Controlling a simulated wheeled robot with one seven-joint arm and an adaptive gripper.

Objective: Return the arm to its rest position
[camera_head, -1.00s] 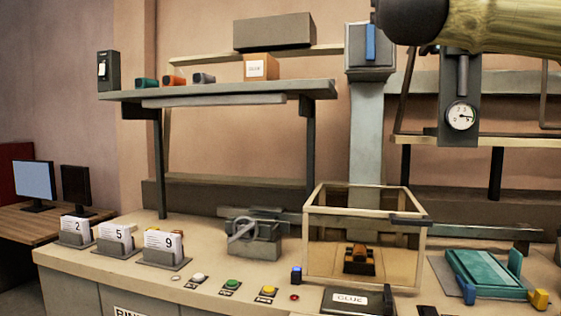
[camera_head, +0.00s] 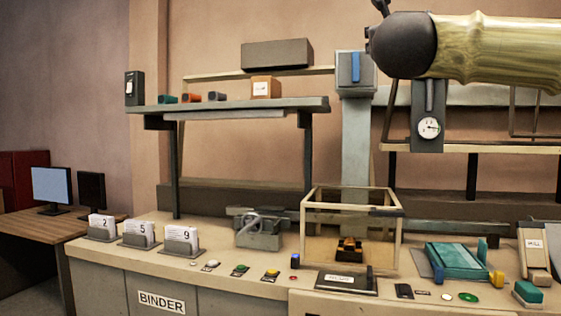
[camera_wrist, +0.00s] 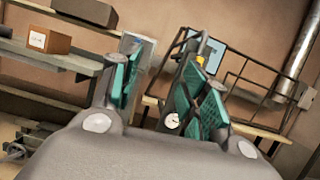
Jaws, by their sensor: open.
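My arm (camera_head: 480,50) crosses the upper right of the head view, a dark round joint at the left end of a wood-grained link. It is raised above the bench, in front of the wall and the dial gauge post. My gripper does not show in the head view. In the wrist view my gripper (camera_wrist: 162,88) has its two teal-padded fingers spread apart, with nothing held between them. Behind the fingers are the wall, a shelf and the gauge.
The bench holds numbered card holders (camera_head: 142,234), a frame-sided box (camera_head: 305,240), a teal press (camera_head: 460,262) and several buttons. A shelf (camera_head: 230,106) carries a cardboard box (camera_head: 265,88). A dial gauge (camera_head: 429,128) hangs below my arm. A desk with monitors (camera_head: 52,185) stands left.

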